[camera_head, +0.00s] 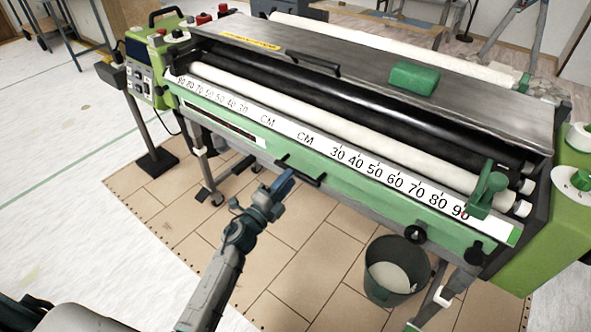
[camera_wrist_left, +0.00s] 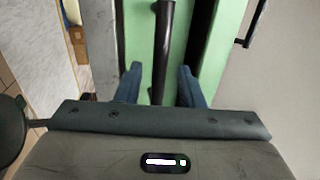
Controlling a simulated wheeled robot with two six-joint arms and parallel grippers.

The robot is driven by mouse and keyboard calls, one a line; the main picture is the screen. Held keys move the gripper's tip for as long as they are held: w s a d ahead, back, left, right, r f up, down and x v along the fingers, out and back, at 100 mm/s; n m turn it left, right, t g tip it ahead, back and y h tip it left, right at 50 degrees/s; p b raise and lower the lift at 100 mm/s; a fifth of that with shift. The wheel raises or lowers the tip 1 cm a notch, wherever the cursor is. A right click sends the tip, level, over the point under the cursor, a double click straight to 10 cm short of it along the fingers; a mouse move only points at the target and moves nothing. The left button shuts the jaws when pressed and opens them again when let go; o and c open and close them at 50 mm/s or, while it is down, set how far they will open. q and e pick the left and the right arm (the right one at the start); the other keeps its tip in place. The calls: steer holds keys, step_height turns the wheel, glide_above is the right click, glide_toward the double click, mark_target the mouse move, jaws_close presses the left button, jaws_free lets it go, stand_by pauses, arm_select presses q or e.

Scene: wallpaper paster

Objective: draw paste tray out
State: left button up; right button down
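The pasting machine's green front panel (camera_head: 355,192) carries a black bar handle (camera_head: 301,171) near its middle, apparently the paste tray's front. The tray's interior is not visible, and I cannot tell whether it is out at all. My left gripper (camera_head: 283,184) is just in front of the handle's left part. In the left wrist view, the blue fingers of my left gripper (camera_wrist_left: 160,72) are apart, with the black handle (camera_wrist_left: 164,45) running between them and a gap on both sides. The green panel (camera_wrist_left: 205,45) lies behind. My right gripper is not in view.
A bucket (camera_head: 394,270) stands on the floor below the machine's right part. A black knob (camera_head: 415,234) and a green clamp (camera_head: 487,190) sit at the right of the front. A green block (camera_head: 414,78) lies on the metal cover (camera_head: 330,50). Floor in front is clear.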

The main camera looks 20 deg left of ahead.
mark_target(295, 170)
arm_select(q)
steer(key=shift+x, duration=2)
jaws_close()
